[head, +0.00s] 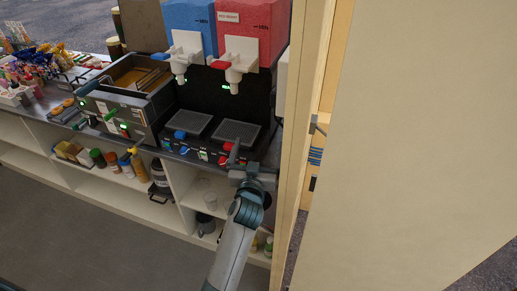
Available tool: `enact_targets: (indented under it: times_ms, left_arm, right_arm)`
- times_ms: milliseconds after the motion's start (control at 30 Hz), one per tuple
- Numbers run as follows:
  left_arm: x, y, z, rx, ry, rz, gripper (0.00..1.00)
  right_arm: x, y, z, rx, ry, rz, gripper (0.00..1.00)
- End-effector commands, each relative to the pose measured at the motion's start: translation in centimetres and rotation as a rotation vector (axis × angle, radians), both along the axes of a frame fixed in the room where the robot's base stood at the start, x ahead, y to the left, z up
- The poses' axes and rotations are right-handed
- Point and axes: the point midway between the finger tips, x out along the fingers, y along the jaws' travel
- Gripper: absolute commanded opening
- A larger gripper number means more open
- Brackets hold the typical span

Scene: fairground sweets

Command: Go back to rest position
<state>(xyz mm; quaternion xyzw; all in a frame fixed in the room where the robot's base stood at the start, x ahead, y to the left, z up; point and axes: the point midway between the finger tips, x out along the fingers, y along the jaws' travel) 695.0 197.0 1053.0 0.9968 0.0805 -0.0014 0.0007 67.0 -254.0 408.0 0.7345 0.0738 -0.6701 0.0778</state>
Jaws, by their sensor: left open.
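My left gripper (237,158) is open at the front edge of the slush machine's right side, close to the red control at its base. I cannot tell whether it touches the machine. Nothing shows between its fingers. My left arm reaches up to it from the bottom of the picture, in front of the shelves. My right gripper is not in view.
A slush machine (190,91) with blue (189,24) and red (245,30) tanks stands on the counter, a fryer (110,111) to its left. Shelves below hold bottles and jars. A large pale panel (415,130) fills the right. Grey floor (60,235) is clear lower left.

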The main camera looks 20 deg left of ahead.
Motion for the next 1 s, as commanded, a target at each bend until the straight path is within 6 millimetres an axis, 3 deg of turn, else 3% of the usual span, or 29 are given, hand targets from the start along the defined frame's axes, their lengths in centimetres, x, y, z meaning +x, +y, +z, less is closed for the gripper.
enact_targets:
  times_ms: [33, 200, 1000]
  left_arm:
    - [0.02, -0.2, 1.02, -0.003, -0.004, -0.003, 1.0]
    - [0.02, -0.18, 1.76, -0.002, -0.003, -0.003, 1.0]
    - [0.02, -0.14, 1.62, -0.002, -0.002, -0.002, 1.0]
  right_arm:
    - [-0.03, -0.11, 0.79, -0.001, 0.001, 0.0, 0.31]
    - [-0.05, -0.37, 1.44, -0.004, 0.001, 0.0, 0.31]
    - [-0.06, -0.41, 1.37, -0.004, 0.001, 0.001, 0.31]
